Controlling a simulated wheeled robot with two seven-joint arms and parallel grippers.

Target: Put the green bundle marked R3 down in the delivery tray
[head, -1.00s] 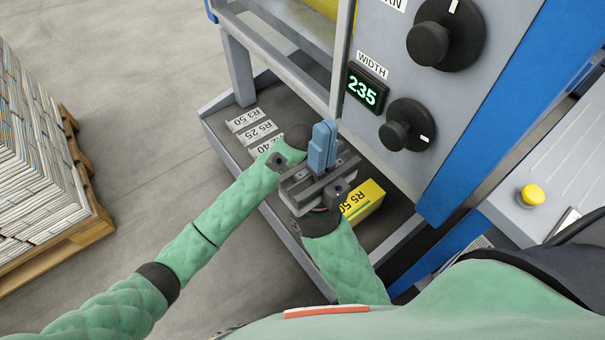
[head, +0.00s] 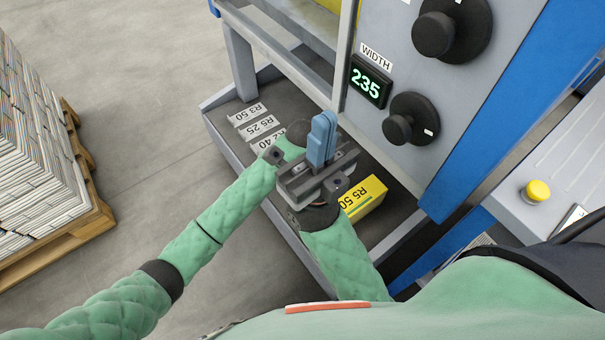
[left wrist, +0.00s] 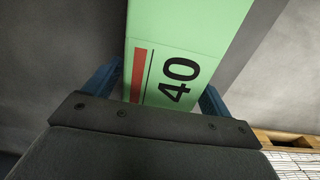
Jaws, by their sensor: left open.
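A green bundle (left wrist: 190,45) with a red bar and a black "40" fills the middle of the left wrist view. Its R number is out of sight. My left gripper (left wrist: 160,90) is open, with one blue finger on each side of the bundle. In the head view both are hidden behind my arms. The grey tray with a dark floor (head: 228,148) lies below my arms; I cannot tell whether the bundle rests on it. My right gripper (head: 321,140) is above the tray, its blue fingers together with nothing visible between them.
A yellow bundle marked R5 50 (head: 364,198) lies in the tray at right. White labels (head: 247,115) line its far left part. The machine panel with knobs (head: 410,119) and a 235 display (head: 369,83) rises close by. A pallet of newspapers (head: 45,160) stands left.

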